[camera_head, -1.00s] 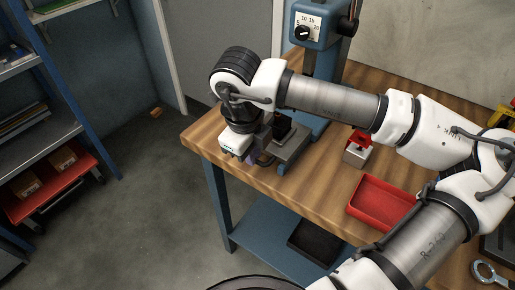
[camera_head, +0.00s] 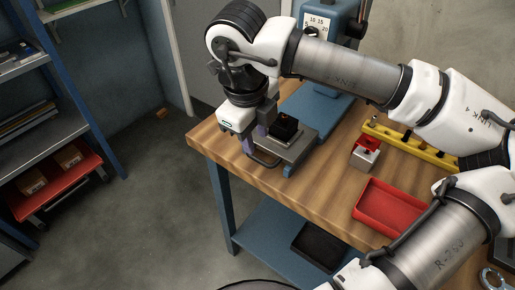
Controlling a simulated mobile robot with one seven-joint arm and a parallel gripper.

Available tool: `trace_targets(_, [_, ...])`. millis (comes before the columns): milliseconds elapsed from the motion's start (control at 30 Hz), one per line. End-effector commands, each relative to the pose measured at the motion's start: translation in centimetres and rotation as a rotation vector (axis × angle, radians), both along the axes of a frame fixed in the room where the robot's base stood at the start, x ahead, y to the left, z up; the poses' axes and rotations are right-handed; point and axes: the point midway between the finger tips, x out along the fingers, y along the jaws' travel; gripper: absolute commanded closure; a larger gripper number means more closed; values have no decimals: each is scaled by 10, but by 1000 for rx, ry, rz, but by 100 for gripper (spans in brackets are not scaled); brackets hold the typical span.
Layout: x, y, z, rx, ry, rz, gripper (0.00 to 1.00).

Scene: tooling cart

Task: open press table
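The press table (camera_head: 301,148) is a flat grey plate with a dark block on it, at the foot of the blue press (camera_head: 314,101). A dark bar handle (camera_head: 264,161) shows at its left front edge. My gripper (camera_head: 255,144) points down just above and behind this handle. Its two purple-tipped fingers stand apart, with no object seen between them. I cannot tell whether a fingertip touches the handle. The arm hides part of the press column.
The wooden bench (camera_head: 315,182) bears a red tray (camera_head: 389,207), a small red-topped block (camera_head: 366,152) and a yellow rail (camera_head: 410,141). A blue-framed shelf (camera_head: 78,95) stands at left. The floor between is clear.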

Motion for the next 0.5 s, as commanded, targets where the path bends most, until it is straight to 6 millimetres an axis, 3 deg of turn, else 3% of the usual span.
trace_targets(233, [-7,5,50,0,-2,-2,68])
trace_targets(500, [-11,8,72,1,1,0,68])
